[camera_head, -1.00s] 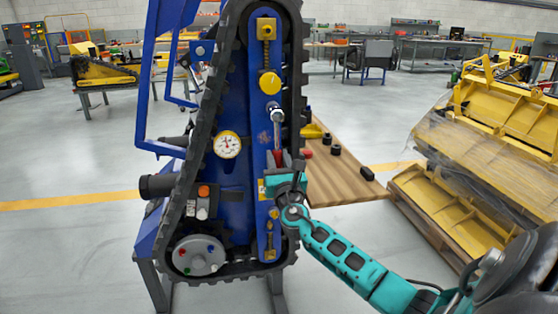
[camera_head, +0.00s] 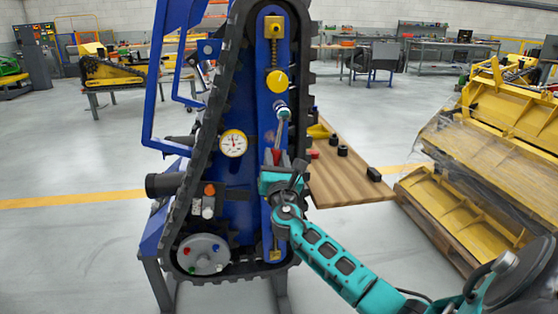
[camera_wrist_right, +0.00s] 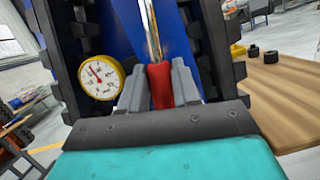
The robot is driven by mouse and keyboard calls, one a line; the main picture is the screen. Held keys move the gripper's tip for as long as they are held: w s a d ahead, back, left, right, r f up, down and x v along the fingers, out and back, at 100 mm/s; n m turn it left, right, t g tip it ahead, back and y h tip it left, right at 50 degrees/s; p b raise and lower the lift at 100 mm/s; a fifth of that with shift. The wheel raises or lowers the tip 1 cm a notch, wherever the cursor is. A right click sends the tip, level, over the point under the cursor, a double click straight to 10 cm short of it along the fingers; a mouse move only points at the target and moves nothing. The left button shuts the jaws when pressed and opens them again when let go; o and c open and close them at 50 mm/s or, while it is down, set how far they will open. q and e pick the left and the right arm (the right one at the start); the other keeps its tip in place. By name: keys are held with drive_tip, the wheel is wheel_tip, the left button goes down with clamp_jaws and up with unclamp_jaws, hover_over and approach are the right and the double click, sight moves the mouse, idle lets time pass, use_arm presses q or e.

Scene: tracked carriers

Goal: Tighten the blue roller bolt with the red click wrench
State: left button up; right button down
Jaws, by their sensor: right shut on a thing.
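The red click wrench (camera_head: 276,154) is in my right gripper (camera_head: 277,160), in front of the blue face of the upright track unit. Its chrome shaft points up and leans a little right to the head (camera_head: 283,113), which lies against the blue plate below a yellow round knob. In the right wrist view, the grey fingers of the right gripper (camera_wrist_right: 158,90) are closed on both sides of the red handle (camera_wrist_right: 160,84). The wrench's head is out of that view. I cannot make out the blue roller bolt; the wrench head may cover it. My left gripper is not in view.
A black rubber track (camera_head: 207,130) loops around the unit, close beside the wrench. A dial gauge (camera_head: 233,143) sits left of it. A wooden board (camera_head: 340,181) with black pieces is at the right, and yellow wrapped frames (camera_head: 490,170) stand further right.

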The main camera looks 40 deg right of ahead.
drive_tip(key=shift+w+a+r, duration=0.1)
drive_tip(key=shift+a, duration=0.05)
drive_tip(key=shift+w+a+r+m, duration=0.2)
drive_tip(key=shift+a+m, duration=0.15)
drive_tip(key=shift+m, duration=0.45)
drive_tip(key=shift+w+a+r+m+g+h, duration=0.1)
drive_tip(key=shift+w+a+m+g+h, duration=0.1)
drive_tip(key=shift+a+m+g+h, duration=0.25)
drive_tip(key=shift+s+d+n+t+y, duration=0.1)
drive_tip(key=shift+d+n+t+y, duration=0.15)
drive_tip(key=shift+d+n+t, duration=0.1)
drive_tip(key=shift+s+a, duration=0.15)
drive_tip(key=shift+s+a+p, duration=0.3)
drive_tip(key=shift+s+a, duration=0.1)
drive_tip(key=shift+s, duration=0.35)
drive_tip(key=shift+s+a+p, duration=0.3)
drive_tip(key=shift+s+a, duration=0.1)
drive_tip(key=shift+s, duration=0.3)
